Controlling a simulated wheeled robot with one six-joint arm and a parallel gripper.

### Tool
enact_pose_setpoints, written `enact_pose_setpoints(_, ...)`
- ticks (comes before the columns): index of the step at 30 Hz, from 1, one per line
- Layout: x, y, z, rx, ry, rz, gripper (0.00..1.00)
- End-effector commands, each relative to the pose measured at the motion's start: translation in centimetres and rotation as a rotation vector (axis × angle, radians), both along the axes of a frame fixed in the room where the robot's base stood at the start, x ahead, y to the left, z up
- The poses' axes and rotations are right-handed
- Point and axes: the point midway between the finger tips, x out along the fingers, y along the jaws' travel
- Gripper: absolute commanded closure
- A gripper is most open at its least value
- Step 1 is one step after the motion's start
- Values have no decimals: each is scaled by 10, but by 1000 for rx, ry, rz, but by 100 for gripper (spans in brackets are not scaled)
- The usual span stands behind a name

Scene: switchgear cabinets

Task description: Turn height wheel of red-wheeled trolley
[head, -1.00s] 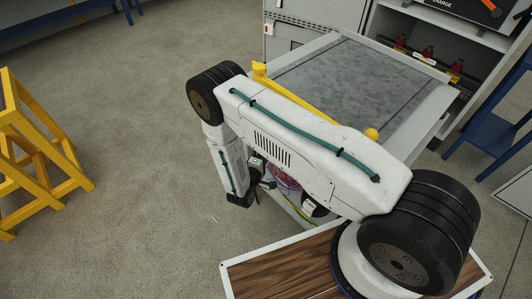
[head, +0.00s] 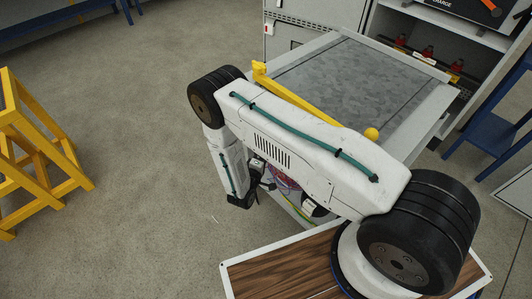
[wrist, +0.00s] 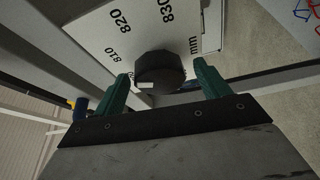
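The trolley (head: 345,75) has a grey top plate in a pale frame with a yellow bar along its near edge. Its wheels are hidden, so I cannot see their colour. In the wrist view a black round knob (wrist: 159,72), the height wheel, sits in front of a white scale plate (wrist: 108,37) marked 810, 820, 830 mm. My gripper (wrist: 160,78) has two green fingers, one on each side of the knob, open with a small gap visible on both sides. In the head view my arm hides the knob and the fingers.
A grey cabinet (head: 312,15) and an open cabinet bay with red-capped parts stand behind the trolley. A yellow stand (head: 40,150) is at the left and blue steps (head: 490,125) at the right. The floor between the yellow stand and my arm is clear.

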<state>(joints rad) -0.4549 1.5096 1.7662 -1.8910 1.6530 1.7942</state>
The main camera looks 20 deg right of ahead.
Motion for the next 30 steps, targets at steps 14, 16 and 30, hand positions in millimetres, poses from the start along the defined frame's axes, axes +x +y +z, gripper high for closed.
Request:
enact_pose_setpoints(14, -25, 27, -1, -1, 1, 5, 25)
enact_pose_setpoints(16, -33, 36, -2, 0, 0, 5, 25)
enact_pose_setpoints(30, -55, 55, -3, 0, 0, 0, 25)
